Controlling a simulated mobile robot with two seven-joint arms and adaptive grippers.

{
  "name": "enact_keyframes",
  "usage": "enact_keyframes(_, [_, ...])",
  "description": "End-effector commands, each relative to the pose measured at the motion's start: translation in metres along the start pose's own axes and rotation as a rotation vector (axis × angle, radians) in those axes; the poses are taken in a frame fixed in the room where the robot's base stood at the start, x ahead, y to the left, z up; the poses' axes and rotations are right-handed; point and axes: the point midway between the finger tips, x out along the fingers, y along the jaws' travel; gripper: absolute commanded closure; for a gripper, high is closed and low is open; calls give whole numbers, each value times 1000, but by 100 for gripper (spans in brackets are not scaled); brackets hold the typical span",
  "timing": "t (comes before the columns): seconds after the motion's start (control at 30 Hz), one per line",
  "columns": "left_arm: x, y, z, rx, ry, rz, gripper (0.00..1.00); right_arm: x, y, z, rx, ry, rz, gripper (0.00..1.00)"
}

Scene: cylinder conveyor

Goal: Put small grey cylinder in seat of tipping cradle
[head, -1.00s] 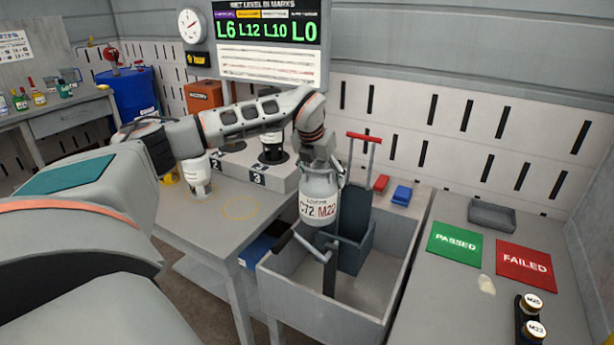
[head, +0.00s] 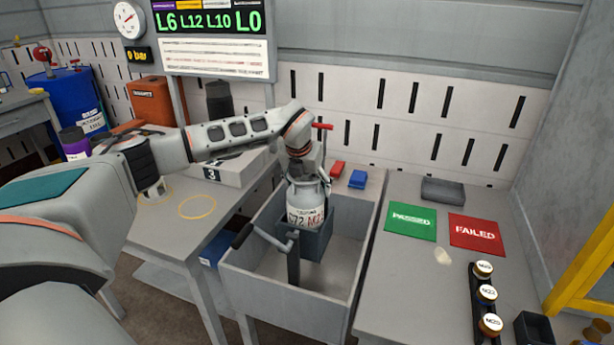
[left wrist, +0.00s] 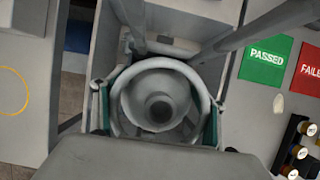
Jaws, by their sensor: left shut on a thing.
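The small grey cylinder (head: 304,203), with a white label band and dark and red marks, is upright in my left gripper (head: 304,170). In the left wrist view the cylinder (left wrist: 158,98) shows from above, with the fingers of my left gripper (left wrist: 159,112) on both sides of it. The tipping cradle (head: 318,245) has a dark grey seat, a red-topped handle frame and a black-gripped lever. The cylinder's lower part is at the seat, its bottom hidden by the front wall. I cannot tell whether it rests on the seat floor. My right gripper is out of view.
The cradle stands in a grey open bin (head: 285,308). To its right, a table carries a green PASSED mat (head: 411,221), a red FAILED mat (head: 477,232), a grey tray (head: 443,190) and a rack of capped bottles (head: 484,295). A bench with a yellow ring (head: 197,207) is left.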

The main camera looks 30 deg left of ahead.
Motion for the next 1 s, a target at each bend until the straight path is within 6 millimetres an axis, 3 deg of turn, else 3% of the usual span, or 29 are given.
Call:
enact_keyframes(0.37, [20, -1, -6, -1, -8, -3, 84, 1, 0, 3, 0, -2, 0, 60])
enact_keyframes(0.7, [56, -1, -21, -1, -7, -3, 84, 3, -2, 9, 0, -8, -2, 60])
enact_keyframes(0.93, [58, -1, -22, 0, -7, -3, 84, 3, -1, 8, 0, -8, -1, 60])
enact_keyframes(0.97, [61, 0, -26, 0, 0, 0, 23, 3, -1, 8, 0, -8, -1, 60])
enact_keyframes(1.0, [61, 0, -26, 0, 0, 0, 13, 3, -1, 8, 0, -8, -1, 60])
